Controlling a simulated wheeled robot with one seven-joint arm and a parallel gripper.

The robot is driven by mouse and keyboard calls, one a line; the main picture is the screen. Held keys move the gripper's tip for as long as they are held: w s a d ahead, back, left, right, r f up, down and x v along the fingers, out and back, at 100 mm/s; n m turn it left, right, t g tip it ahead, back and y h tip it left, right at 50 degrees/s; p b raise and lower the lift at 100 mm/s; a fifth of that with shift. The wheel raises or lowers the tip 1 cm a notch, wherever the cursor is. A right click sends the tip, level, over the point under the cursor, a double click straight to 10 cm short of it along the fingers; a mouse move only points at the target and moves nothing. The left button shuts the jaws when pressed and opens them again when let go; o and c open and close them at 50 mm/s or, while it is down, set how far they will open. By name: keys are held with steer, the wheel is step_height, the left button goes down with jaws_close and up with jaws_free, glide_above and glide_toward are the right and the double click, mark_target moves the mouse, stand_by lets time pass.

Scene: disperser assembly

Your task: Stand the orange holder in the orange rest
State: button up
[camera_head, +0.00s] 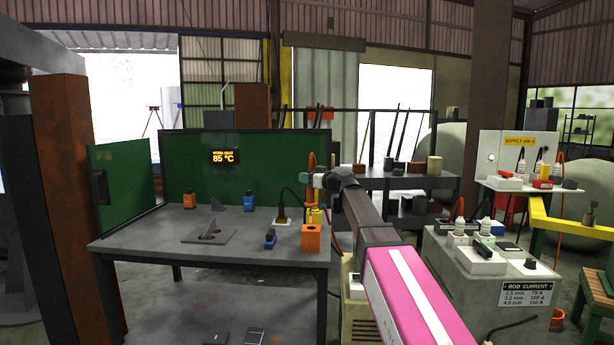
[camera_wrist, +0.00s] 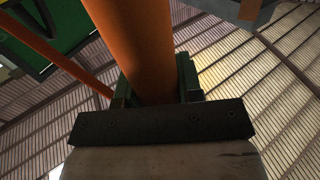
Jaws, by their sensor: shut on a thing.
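The orange holder (camera_head: 311,161) is upright in my gripper (camera_head: 317,180), in the air above the right part of the welding table. In the wrist view the orange holder (camera_wrist: 139,45) is a thick orange cylinder between the jaws of my gripper (camera_wrist: 155,92), which are shut on it. The orange rest (camera_head: 311,239) is an orange block with a dark opening, at the table's front right corner. It is below the holder and apart from it. The holder's lower end is hard to make out in the head view.
The grey table (camera_head: 150,240) has green screens behind and at left. A dark plug-like piece with a black cable (camera_head: 282,214), a yellow piece (camera_head: 314,216), blue blocks (camera_head: 270,239) and a grey angled plate (camera_head: 208,236) stand on it.

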mark_target(308, 200)
steer(key=shift+f, duration=4.6)
steer(key=o, duration=1)
steer(key=v, duration=1.1)
steer(key=shift+w, duration=0.1)
